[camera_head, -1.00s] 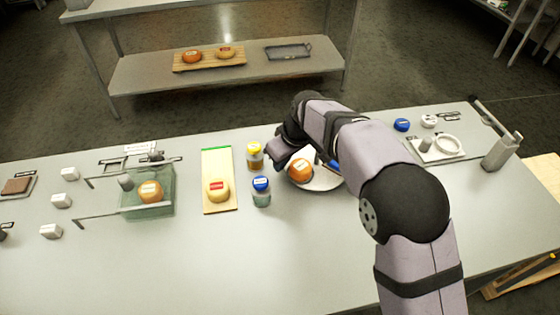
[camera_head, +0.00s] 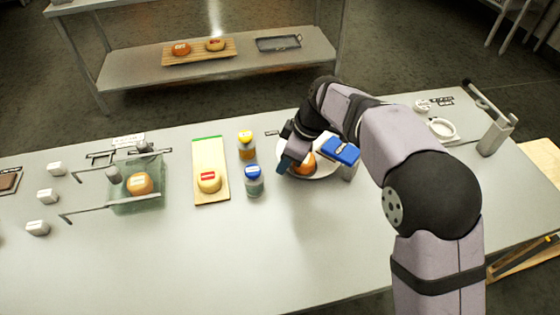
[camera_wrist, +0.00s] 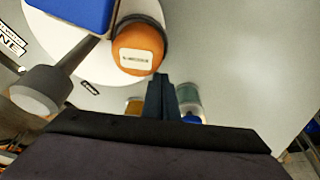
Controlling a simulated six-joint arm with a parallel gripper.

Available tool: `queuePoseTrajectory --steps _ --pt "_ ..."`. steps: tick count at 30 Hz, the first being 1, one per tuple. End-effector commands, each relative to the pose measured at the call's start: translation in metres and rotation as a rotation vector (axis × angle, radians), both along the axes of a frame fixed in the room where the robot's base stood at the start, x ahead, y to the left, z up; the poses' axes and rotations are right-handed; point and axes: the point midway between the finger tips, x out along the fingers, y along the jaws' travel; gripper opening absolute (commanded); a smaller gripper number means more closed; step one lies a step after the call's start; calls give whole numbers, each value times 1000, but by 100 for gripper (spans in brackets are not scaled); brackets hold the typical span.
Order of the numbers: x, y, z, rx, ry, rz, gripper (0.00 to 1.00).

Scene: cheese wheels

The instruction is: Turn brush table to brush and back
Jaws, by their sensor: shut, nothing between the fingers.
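The brush table is a round white disc (camera_head: 322,172) at the middle of the bench, partly hidden by my arm. An orange cheese wheel with a white label (camera_wrist: 138,46) stands on it; in the head view the wheel (camera_head: 306,164) is partly behind my gripper. A blue brush block (camera_head: 341,150) sits over the disc's right side on a grey post. It also shows in the wrist view (camera_wrist: 70,12). My gripper (camera_head: 289,163) is at the disc's left front edge, beside the wheel. Its fingers (camera_wrist: 162,97) are shut and empty; I cannot tell whether they touch the disc.
A yellow-lidded jar (camera_head: 246,144) and a blue-lidded jar (camera_head: 254,182) stand just left of my gripper. The front of the bench is clear.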

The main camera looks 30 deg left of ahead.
Motion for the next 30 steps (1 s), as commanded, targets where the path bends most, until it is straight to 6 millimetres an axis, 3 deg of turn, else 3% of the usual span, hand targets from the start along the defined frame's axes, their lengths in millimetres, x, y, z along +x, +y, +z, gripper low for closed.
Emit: queuePoseTrajectory --steps 30 --pt "4 -54 0 -1 2 506 0"
